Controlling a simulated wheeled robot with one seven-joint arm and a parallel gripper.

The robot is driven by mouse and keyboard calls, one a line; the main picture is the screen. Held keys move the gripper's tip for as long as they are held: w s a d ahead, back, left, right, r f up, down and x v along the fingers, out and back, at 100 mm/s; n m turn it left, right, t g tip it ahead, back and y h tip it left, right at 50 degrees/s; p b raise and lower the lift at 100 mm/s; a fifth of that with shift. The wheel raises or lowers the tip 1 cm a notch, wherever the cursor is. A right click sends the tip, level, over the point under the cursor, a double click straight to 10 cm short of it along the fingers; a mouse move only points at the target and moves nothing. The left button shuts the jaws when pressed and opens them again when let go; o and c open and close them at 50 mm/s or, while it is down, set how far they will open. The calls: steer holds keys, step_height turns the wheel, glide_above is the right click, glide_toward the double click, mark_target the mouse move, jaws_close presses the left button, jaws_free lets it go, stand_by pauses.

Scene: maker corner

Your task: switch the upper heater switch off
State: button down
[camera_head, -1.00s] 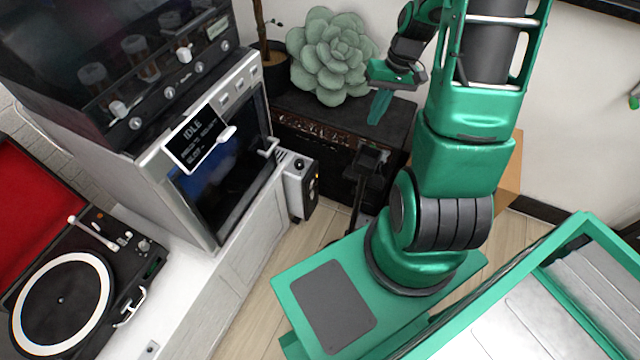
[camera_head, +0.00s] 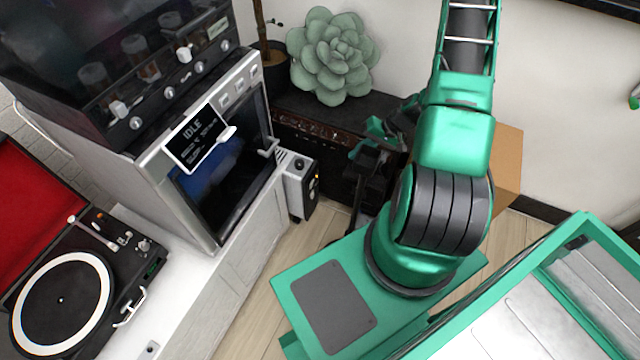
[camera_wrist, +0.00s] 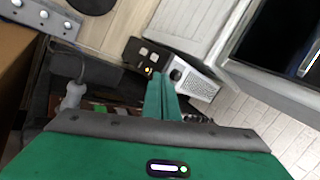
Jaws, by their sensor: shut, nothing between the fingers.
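The heater (camera_head: 298,187) is a small white box with a dark side panel, standing on the floor beside the white cabinet. In the wrist view the heater (camera_wrist: 197,82) shows a white grille and a black panel (camera_wrist: 145,57) with small switches and a small orange glow. Which way each switch is set is too small to tell. My gripper (camera_head: 368,146) is right of the heater in the head view, apart from it. In the wrist view its green fingers (camera_wrist: 159,84) are closed together and point toward the panel, covering part of its lower edge.
An oven (camera_head: 225,165) with an "IDLE" display stands on the white cabinet (camera_head: 235,270), left of the heater. A dark amplifier-like box (camera_head: 315,125) bears a succulent (camera_head: 332,55) behind. A record player (camera_head: 75,290) is at lower left. Wooden floor is open in front of the heater.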

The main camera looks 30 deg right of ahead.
step_height(320, 180, down, 15)
steer(key=s+a+m+t, duration=0.1)
steer(key=a+m+t, duration=0.1)
steer(key=m+t, duration=0.2)
steer(key=shift+s+a+f+m, duration=0.2)
steer(key=shift+s+a+m, duration=0.15)
steer(key=shift+m, duration=0.15)
glide_toward(312, 184)
steer(key=d+x, duration=0.1)
steer(key=x, duration=0.5)
steer(key=shift+f, duration=0.4)
steer(key=shift+w, duration=0.15)
